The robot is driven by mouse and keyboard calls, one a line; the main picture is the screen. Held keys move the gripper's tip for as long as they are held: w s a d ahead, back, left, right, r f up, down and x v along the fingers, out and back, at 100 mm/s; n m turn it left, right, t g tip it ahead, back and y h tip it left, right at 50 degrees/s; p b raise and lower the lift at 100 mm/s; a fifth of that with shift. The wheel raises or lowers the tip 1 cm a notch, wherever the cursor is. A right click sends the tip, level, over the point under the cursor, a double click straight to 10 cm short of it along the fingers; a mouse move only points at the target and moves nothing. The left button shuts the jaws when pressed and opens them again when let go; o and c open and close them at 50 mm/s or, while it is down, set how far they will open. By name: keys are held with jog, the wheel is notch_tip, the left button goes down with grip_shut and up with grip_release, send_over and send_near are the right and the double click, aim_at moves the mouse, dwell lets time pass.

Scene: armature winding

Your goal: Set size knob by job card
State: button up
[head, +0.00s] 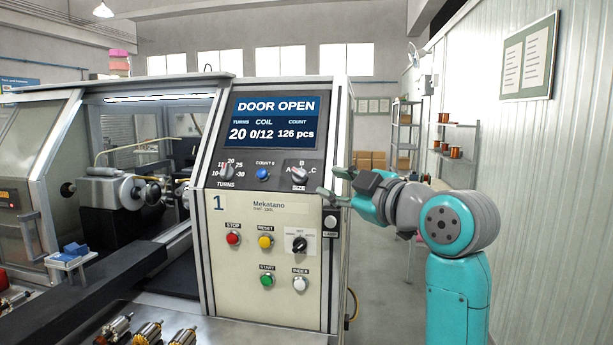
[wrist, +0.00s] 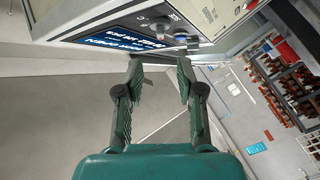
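The size knob (head: 300,174) is on the upper dark control strip of the winding machine, below the display, with A, B and C marked around it. Which letter it points to is too small to tell. My gripper (head: 333,182) is just right of the panel edge, close to the knob but apart from it. In the wrist view my gripper (wrist: 161,62) has its two fingers spread with nothing between them; the panel's display (wrist: 125,36) and knobs lie just beyond the tips. No job card can be made out for certain.
The display (head: 275,120) reads DOOR OPEN, turns 20, coil 0/12. A turns knob (head: 226,171), a blue count button (head: 262,174), a mode knob (head: 299,244) and several push buttons share the panel. Armatures (head: 148,333) lie in front.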

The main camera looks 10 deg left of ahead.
aim_at(302, 174)
jog(key=x, duration=1)
jog(key=shift+w+a, duration=0.15)
jog(key=shift+c, duration=0.2)
grip_shut()
